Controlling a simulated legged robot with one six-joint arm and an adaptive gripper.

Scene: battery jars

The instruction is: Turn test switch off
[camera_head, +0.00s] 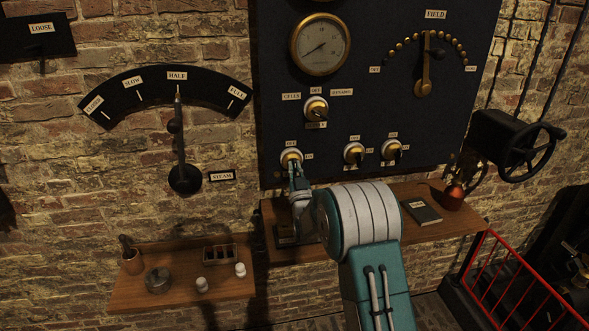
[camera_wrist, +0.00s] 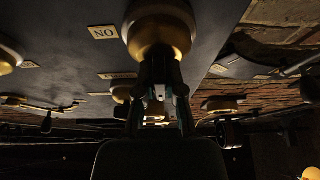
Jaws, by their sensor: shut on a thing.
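The lower-left rotary switch (camera_head: 291,155) sits on the dark panel, with a round brass and white base. An OFF label is above it and an ON label is at its right. My gripper (camera_head: 295,168) reaches up to it from below and is shut on its knob. In the wrist view, the switch's brass base (camera_wrist: 160,28) fills the top centre and my gripper (camera_wrist: 161,68) closes in front of it. An ON label shows upside down beside it. The knob's pointing is hidden by my fingers. Any name label below this switch is covered by my gripper.
Two similar switches (camera_head: 354,153) (camera_head: 391,150) are to the right, and a cells/dynamo switch (camera_head: 316,109) is above. A wooden shelf (camera_head: 455,218) lies below with a dark book (camera_head: 420,212) and a copper vessel (camera_head: 452,197). The steam lever (camera_head: 180,140) stands left.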

